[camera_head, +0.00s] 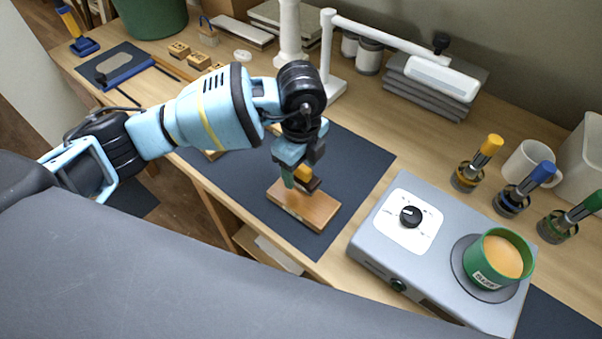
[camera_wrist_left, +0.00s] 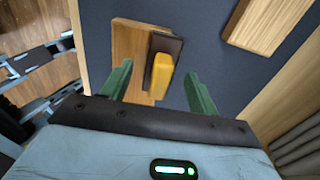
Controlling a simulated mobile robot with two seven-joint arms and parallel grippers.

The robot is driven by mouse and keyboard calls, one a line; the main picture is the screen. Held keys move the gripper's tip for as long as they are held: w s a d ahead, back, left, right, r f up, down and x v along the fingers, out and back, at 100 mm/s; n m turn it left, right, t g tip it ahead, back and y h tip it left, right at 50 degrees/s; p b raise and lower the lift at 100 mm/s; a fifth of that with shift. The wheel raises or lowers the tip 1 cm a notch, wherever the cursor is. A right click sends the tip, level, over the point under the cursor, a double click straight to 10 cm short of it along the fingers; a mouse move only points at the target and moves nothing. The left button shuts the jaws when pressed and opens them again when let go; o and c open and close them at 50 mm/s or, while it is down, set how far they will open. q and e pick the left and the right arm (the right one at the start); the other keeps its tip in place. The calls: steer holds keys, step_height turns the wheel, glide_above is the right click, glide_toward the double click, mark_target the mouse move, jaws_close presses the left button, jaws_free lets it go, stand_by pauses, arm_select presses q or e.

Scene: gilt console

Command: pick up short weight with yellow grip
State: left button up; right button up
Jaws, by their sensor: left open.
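A short dark piece with a yellow grip (camera_head: 305,174) sits on a small wooden block (camera_head: 318,207) on the dark mat. It also shows in the left wrist view, with its yellow grip (camera_wrist_left: 161,76) on a dark brown plate (camera_wrist_left: 164,43) over the wooden block (camera_wrist_left: 128,42). My left gripper (camera_head: 299,170) is open above the block. In the left wrist view its green fingers (camera_wrist_left: 158,70) stand apart on either side of the yellow grip, with gaps visible. The left gripper partly hides the piece in the head view. My right gripper is not in view.
A grey hotplate (camera_head: 430,258) with a green pot (camera_head: 500,254) stands right of the mat (camera_head: 352,160). Yellow (camera_head: 488,146), blue (camera_head: 540,174) and green-handled (camera_head: 588,206) tools stand behind it. A white lamp (camera_head: 395,42) is at the back. Another wooden block (camera_wrist_left: 268,22) lies nearby.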

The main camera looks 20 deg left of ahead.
arm_select(q)
steer(key=shift+f, duration=0.9)
steer(key=c, duration=1.3)
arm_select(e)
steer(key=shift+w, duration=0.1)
arm_select(q)
steer(key=shift+o, duration=0.2)
steer(key=shift+r, duration=0.1)
steer(key=shift+r, duration=0.45)
steer(key=r, duration=0.2)
steer(key=shift+s+r, duration=0.35)
steer(key=shift+s, duration=0.05)
steer(key=s+d+r+p, duration=0.1)
steer(key=s+d, duration=0.1)
steer(key=s, duration=1.3)
steer(key=shift+d+r, duration=0.15)
steer(key=shift+d, duration=0.2)
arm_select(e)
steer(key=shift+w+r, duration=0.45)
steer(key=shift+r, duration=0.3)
